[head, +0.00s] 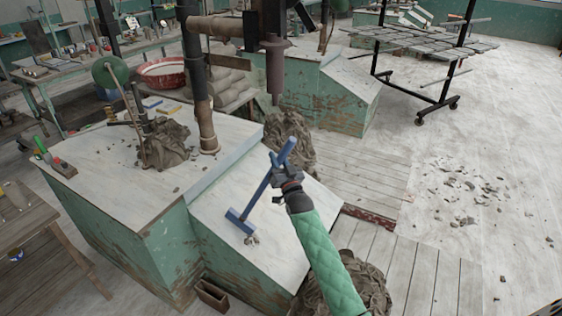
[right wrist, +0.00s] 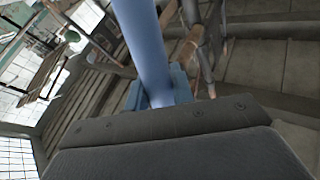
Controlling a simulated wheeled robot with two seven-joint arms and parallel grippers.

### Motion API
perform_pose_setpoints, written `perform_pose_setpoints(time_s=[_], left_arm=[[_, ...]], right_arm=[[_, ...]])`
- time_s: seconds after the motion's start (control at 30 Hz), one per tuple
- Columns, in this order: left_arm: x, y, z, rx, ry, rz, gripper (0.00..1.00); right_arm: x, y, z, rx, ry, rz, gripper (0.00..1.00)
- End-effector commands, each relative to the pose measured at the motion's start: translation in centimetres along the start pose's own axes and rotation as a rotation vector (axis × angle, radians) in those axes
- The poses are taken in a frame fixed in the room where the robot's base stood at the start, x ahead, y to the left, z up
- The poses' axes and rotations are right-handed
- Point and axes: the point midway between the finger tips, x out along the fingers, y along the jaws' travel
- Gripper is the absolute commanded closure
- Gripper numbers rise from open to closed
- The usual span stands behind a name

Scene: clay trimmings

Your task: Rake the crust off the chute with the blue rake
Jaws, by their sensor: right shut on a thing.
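The blue rake (head: 261,190) is in my right gripper (head: 287,175), which is shut on its handle near the upper end. The rake slants down to the left, and its head (head: 240,222) is low over the sloped chute (head: 215,205), at or just above the surface; I cannot tell if it touches. A few small crust bits (head: 251,240) lie on the chute just by the head. The rake's blue handle (right wrist: 145,45) also fills the middle of the right wrist view. My left gripper is not in view.
Grey clay is heaped beside the chute at the back (head: 290,140) and front (head: 350,285). A clay lump (head: 166,148) sits on the green bench top by a vertical pipe (head: 203,110). Scattered trimmings (head: 463,188) lie on the open floor at right.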

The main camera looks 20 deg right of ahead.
Motion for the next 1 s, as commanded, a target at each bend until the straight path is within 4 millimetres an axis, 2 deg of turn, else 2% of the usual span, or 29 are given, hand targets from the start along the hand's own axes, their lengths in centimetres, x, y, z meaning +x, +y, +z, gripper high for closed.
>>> perform_pose_setpoints(time_s=[0.2, 0.53, 1.0], left_arm=[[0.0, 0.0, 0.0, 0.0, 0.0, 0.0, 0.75], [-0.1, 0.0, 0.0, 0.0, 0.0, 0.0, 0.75], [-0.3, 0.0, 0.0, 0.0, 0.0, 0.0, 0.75]], right_arm=[[1.4, -1.1, 0.1, 0.002, 0.002, -0.001, 1.0], [2.3, -1.7, 0.1, 0.002, 0.002, -0.001, 1.0], [4.5, -3.3, -0.1, 0.002, 0.002, -0.001, 1.0]])
